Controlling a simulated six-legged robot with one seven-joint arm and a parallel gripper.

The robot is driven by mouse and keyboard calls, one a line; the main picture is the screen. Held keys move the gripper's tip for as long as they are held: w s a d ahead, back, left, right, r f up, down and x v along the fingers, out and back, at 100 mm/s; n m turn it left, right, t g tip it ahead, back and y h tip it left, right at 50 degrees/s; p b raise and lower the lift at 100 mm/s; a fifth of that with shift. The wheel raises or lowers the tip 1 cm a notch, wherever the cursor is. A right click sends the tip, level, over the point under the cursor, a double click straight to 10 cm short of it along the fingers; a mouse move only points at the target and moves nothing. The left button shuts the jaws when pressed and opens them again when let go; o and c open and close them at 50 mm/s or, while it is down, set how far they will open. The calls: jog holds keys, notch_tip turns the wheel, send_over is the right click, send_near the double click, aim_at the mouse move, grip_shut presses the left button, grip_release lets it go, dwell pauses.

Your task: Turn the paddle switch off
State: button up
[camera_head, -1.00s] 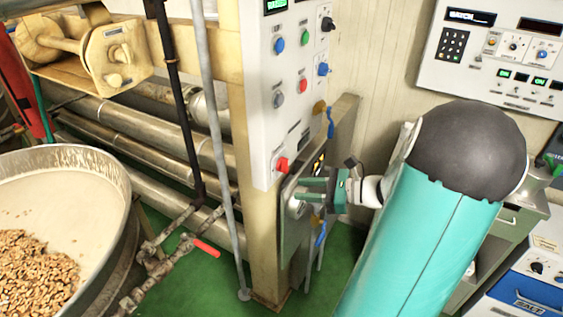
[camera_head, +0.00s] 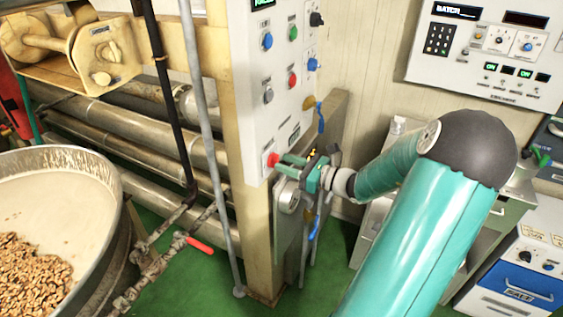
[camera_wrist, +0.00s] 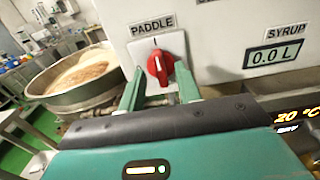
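The paddle switch (camera_wrist: 160,66) is a red rotary knob under a "PADDLE" label, on the lower part of the white control panel. It also shows in the head view (camera_head: 272,159) at the panel's bottom left corner. My gripper (camera_wrist: 160,90) is open, with its two green fingers pointing at the knob, one at each side of its lower part in the wrist view. In the head view my gripper (camera_head: 283,165) reaches the knob from the right. I cannot tell whether the fingers touch it. The knob's pointer is slightly tilted from upright.
The white panel (camera_head: 262,110) carries other buttons and knobs above the paddle switch. A grey box (camera_head: 288,210) with a round dial is just below my gripper. A large kettle (camera_head: 110,235) with brown pieces stands at the left. A grey vertical pipe (camera_head: 205,120) runs left of the panel.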

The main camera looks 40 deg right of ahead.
aim_at(275, 161)
jog(key=shift+x, duration=1.15)
jog(key=shift+c, duration=0.2)
grip_shut()
